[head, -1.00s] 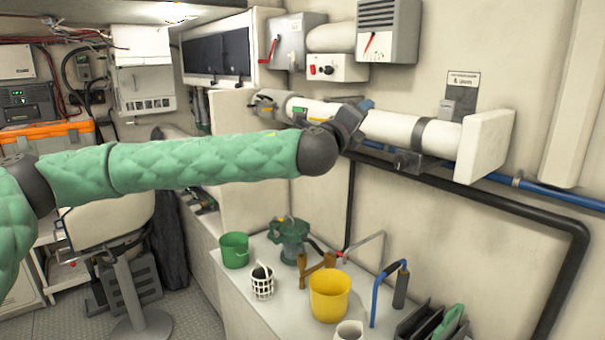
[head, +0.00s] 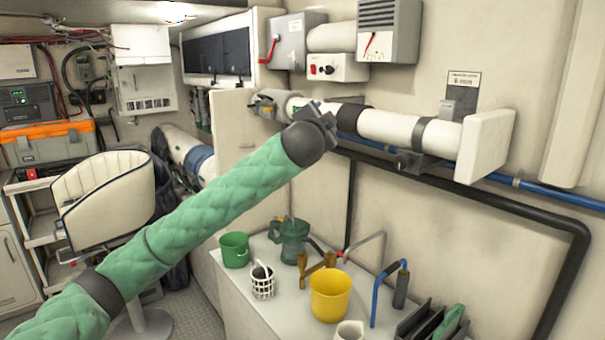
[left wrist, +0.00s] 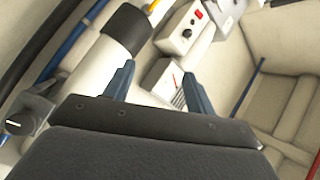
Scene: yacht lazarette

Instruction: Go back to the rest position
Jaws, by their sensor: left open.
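My left gripper (head: 320,112) is at the end of the green padded arm, in front of the white wall pipe (head: 388,127) in the head view. In the left wrist view my left gripper (left wrist: 158,76) has its two blue fingers spread apart with nothing between them. The white pipe with a black band (left wrist: 100,62) lies beside the left finger there. I cannot tell how close the gripper is to the pipe. My right gripper is in neither view.
The counter holds a green bucket (head: 235,250), a white basket (head: 262,282), a yellow bucket (head: 330,296) and a blue-handled tool (head: 376,292). A switch box (head: 338,68) and a grey gauge box (head: 388,32) hang above the pipe. A white chair (head: 103,197) stands at left.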

